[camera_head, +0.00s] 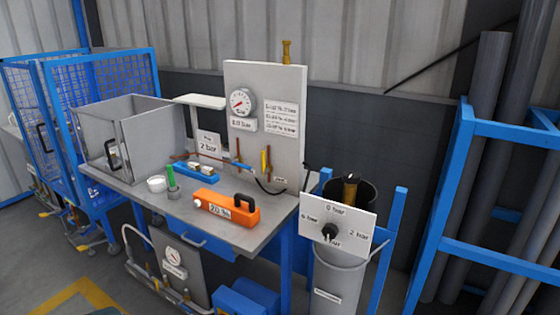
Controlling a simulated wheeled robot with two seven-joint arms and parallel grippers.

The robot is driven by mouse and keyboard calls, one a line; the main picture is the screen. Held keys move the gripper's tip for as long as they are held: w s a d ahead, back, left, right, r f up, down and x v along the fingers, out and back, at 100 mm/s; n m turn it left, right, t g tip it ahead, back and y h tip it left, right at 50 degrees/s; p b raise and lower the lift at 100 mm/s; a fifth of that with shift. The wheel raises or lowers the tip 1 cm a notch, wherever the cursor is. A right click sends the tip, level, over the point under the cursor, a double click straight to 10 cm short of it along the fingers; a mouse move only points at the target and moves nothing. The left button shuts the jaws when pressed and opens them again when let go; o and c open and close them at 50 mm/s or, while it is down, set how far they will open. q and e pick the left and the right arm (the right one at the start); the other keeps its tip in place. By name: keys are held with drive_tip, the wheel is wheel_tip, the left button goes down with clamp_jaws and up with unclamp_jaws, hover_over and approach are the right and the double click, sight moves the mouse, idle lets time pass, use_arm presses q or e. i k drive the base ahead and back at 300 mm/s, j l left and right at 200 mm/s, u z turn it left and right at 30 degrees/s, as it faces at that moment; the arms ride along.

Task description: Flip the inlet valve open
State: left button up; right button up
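A grey upright panel (285,85) stands at the back of the workbench. It carries a round gauge (241,102), a copper pipe on its left, and two small upright valve-like fittings. One is a thin orange-brown fitting (238,151); the other is a yellow handle (264,161) that stands roughly upright. Their labels are too small to read, so I cannot tell which is the inlet valve. A brass fitting (286,52) sticks up from the panel's top. Neither of my grippers is in view.
The grey bench (215,225) holds an orange box (226,208), a blue fixture (197,172), a white dish, a green bottle and an open grey cabinet (150,140). A pressure-selector sign with a black knob (330,231) stands right of the bench. A blue pipe rack (500,130) is at far right.

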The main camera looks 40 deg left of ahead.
sight(236, 162)
drive_tip(key=u, duration=1.7)
drive_tip(key=i+j+z, duration=0.2)
drive_tip(key=i+z, duration=0.15)
drive_tip(key=i+j+z, duration=0.6)
drive_tip(key=j+z, duration=0.15)
